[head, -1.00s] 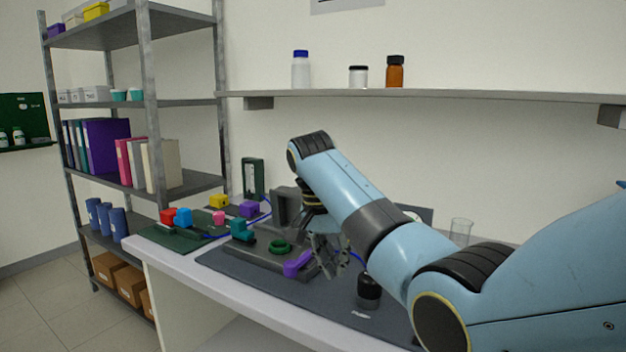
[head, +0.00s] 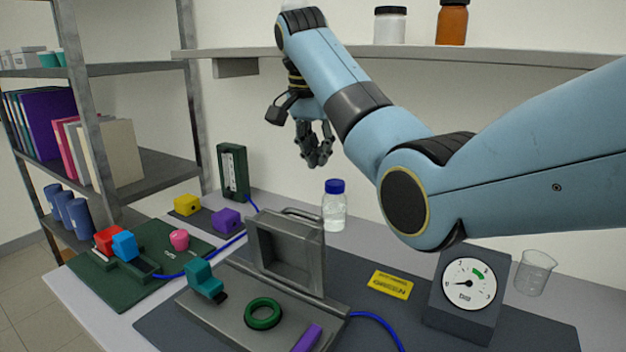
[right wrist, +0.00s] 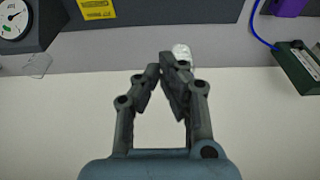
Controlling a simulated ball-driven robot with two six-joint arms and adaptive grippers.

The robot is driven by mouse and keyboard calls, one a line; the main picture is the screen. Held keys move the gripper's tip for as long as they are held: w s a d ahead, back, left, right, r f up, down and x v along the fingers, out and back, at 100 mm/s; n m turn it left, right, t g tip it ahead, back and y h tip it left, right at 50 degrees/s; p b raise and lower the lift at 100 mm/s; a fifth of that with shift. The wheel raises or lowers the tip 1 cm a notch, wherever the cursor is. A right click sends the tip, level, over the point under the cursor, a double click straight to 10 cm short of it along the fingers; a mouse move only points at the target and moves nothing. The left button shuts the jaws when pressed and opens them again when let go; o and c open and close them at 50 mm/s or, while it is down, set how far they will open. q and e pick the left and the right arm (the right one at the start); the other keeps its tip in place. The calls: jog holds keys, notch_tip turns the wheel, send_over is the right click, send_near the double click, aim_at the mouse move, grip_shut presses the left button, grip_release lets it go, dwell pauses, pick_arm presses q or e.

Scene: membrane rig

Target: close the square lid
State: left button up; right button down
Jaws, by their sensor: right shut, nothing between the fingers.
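The square lid (head: 260,243) is a grey hollow frame with a bar handle on its top edge. It stands upright, open, at the back of the grey rig base (head: 228,308). A green ring (head: 263,314) lies on the base in front of it. A teal clamp (head: 204,278) is at the base's left, and a purple lever (head: 307,338) is at its front right. My right gripper (head: 318,163) is shut and empty, up in the air above the lid and apart from it. Its closed fingers also show in the right wrist view (right wrist: 161,64). My left gripper is not in view.
A blue-capped bottle (head: 334,208) stands behind the lid. A gauge (head: 466,292), a yellow label (head: 390,285) and a beaker (head: 535,272) are to the right. A green board (head: 125,285) with coloured blocks is at left. A wall shelf (head: 400,58) runs behind my arm.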

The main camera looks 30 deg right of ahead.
jog(key=s+p+x, duration=0.1)
jog(key=p+x, duration=0.1)
jog(key=x, duration=0.7)
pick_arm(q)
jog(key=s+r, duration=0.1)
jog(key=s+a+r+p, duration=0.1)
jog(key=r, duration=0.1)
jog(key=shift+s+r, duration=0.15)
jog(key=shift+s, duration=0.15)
pick_arm(e)
jog(key=a, duration=0.1)
jog(key=s+a, duration=0.1)
jog(key=a, duration=0.1)
jog(key=shift+s+a+f, duration=0.1)
jog(key=shift+s+f, duration=0.05)
jog(key=shift+s, duration=0.05)
